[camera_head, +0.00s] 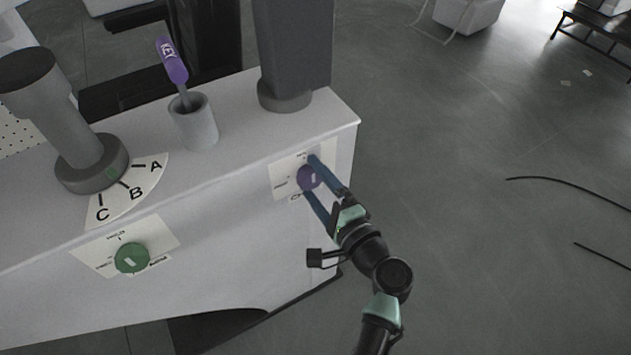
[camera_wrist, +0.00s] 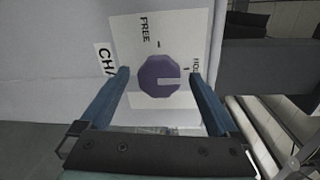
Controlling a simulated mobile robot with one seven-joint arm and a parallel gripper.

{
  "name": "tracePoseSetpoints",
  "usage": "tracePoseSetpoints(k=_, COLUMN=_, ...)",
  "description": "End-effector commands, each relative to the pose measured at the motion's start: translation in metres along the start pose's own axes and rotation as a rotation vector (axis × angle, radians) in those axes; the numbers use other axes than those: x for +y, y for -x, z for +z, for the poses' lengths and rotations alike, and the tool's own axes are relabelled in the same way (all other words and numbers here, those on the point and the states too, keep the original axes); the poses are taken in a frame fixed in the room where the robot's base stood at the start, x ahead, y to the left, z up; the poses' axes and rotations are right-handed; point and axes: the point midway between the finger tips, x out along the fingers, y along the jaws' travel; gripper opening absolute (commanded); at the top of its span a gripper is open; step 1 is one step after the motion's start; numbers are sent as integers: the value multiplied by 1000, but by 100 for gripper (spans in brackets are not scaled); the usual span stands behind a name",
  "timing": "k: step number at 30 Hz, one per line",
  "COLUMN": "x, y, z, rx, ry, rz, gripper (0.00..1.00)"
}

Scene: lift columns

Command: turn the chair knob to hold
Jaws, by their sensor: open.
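The chair knob, a purple round dial (camera_head: 305,179), sits on a white label plate (camera_head: 283,181) on the front of the white cabinet. In the wrist view the purple knob (camera_wrist: 152,87) has a white bar running from its middle to its right edge, towards the partly hidden "HO…" lettering. "FREE" reads above it and "CHA…" at the left. My gripper (camera_head: 310,177) is open, with one blue finger on each side of the knob. In the wrist view both fingers of my gripper (camera_wrist: 160,74) stand apart from the knob's sides; contact is not visible.
A green knob (camera_head: 131,258) on its own plate sits further left on the cabinet front. A grey lever (camera_head: 92,165) with an A-B-C scale and a cup (camera_head: 194,124) holding a purple KEY tag (camera_head: 172,61) stand on top.

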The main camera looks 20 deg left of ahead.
Motion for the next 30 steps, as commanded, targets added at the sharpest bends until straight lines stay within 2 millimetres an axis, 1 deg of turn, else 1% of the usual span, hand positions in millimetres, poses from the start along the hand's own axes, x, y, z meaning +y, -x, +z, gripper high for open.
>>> tracePoseSetpoints(k=5, x=0, y=20, z=0, rx=3, ry=-1, rz=0, gripper=96)
tracePoseSetpoints(k=12, x=-1, y=74, z=-1, rx=5, ry=-2, rz=0, gripper=96)
tracePoseSetpoints(k=15, x=0, y=94, z=-1, rx=4, ry=-2, rz=0, gripper=96)
tracePoseSetpoints(k=18, x=0, y=111, z=-1, rx=5, ry=-2, rz=0, gripper=96)
tracePoseSetpoints(k=21, x=0, y=122, z=-1, rx=4, ry=-1, rz=0, gripper=96)
tracePoseSetpoints(k=24, x=0, y=128, z=0, rx=2, ry=-1, rz=1, gripper=96)
tracePoseSetpoints(k=30, x=1, y=129, z=0, rx=1, ry=-1, rz=1, gripper=96)
